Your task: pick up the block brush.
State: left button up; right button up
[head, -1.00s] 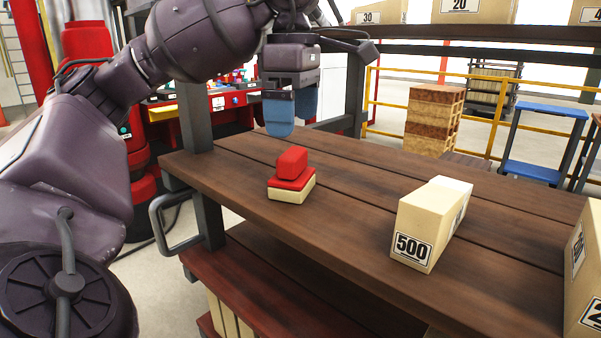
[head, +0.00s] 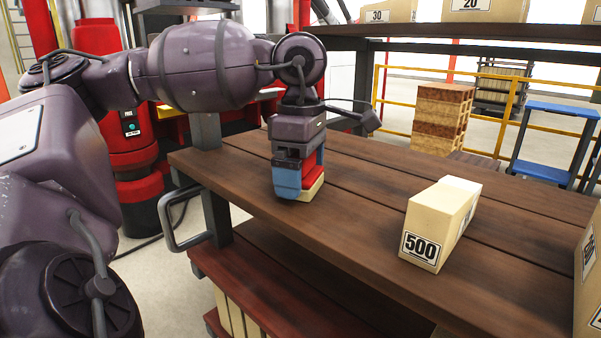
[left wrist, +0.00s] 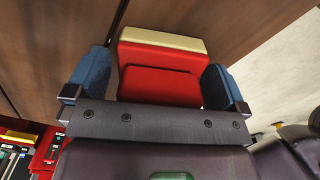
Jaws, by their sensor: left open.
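The block brush (head: 313,180) has a red body and a cream base. It stands on the wooden bench near its left end, partly hidden behind my left gripper (head: 296,182). In the left wrist view the brush (left wrist: 160,84) lies between the two blue fingers of the left gripper (left wrist: 157,84). The fingers are open, one on each side of it. A small gap shows beside the left finger; on the right I cannot tell whether finger and brush touch. My right gripper is in neither view.
A cardboard box marked 500 (head: 440,222) stands on the bench (head: 360,240) to the right of the brush. Another box (head: 588,275) is at the right edge. A shelf with boxes (head: 470,32) runs above the bench's back. The bench between brush and 500 box is clear.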

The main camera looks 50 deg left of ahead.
pick_arm(q)
jog(key=shift+f, duration=0.15)
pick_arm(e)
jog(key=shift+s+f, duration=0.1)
pick_arm(q)
jog(key=c, duration=0.9)
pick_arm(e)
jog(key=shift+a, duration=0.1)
pick_arm(q)
jog(key=shift+c, duration=0.2)
notch_tip(320, 180, up, 11)
jog(key=shift+r, duration=0.15)
notch_tip(320, 180, up, 9)
jog(key=p, duration=0.5)
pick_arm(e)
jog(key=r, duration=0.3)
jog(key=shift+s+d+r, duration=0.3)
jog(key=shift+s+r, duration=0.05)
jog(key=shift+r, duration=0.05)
